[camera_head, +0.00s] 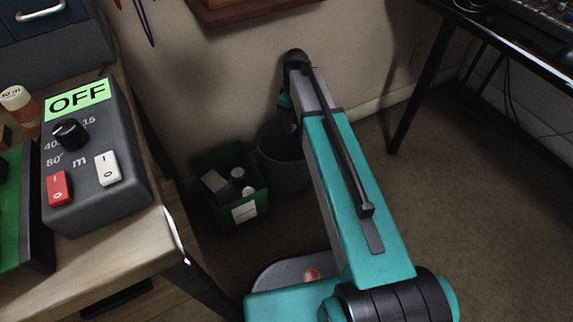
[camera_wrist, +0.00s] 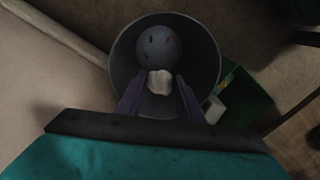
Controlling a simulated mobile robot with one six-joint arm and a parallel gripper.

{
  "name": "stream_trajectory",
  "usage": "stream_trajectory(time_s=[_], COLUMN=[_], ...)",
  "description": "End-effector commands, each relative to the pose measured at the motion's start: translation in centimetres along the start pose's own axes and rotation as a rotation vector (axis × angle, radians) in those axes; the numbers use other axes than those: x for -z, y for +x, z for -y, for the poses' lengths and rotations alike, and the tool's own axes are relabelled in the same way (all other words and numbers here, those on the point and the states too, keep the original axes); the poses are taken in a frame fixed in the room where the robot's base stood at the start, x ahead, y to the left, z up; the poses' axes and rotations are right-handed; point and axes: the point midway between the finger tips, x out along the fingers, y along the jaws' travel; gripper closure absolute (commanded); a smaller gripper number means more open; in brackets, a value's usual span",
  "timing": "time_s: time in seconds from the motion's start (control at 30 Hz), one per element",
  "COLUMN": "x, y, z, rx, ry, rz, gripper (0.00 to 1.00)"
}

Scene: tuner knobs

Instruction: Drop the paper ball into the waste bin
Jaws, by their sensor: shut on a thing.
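The paper ball (camera_wrist: 157,83) is a small, crumpled, pale lump in the wrist view. My gripper (camera_wrist: 158,90) is shut on it, with one dark purple finger on each side. The waste bin (camera_wrist: 205,50) is a dark round bin, and its open mouth lies behind the ball and fingers in the wrist view. In the head view the bin (camera_head: 284,175) stands on the floor by the wall, partly hidden by my arm. My gripper hangs over the bin there, mostly hidden, and the ball cannot be made out.
A green box (camera_head: 240,205) with several pale items stands left of the bin and also shows in the wrist view (camera_wrist: 245,95). A wooden bench (camera_head: 120,255) with a grey control box (camera_head: 95,150) is at the left. A black desk (camera_head: 500,35) stands at the right.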

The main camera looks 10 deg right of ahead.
Motion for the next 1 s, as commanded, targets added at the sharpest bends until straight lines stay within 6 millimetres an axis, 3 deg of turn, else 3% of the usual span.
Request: stream_trajectory(time_s=[0.5, 1.0], x=[-0.1, -0.1], y=[3.7, 4.4], z=[-0.3, -0.3], rx=[0.0, 0.0], ry=[0.001, 0.002], rz=[0.0, 0.0], gripper=[0.87, 0.87])
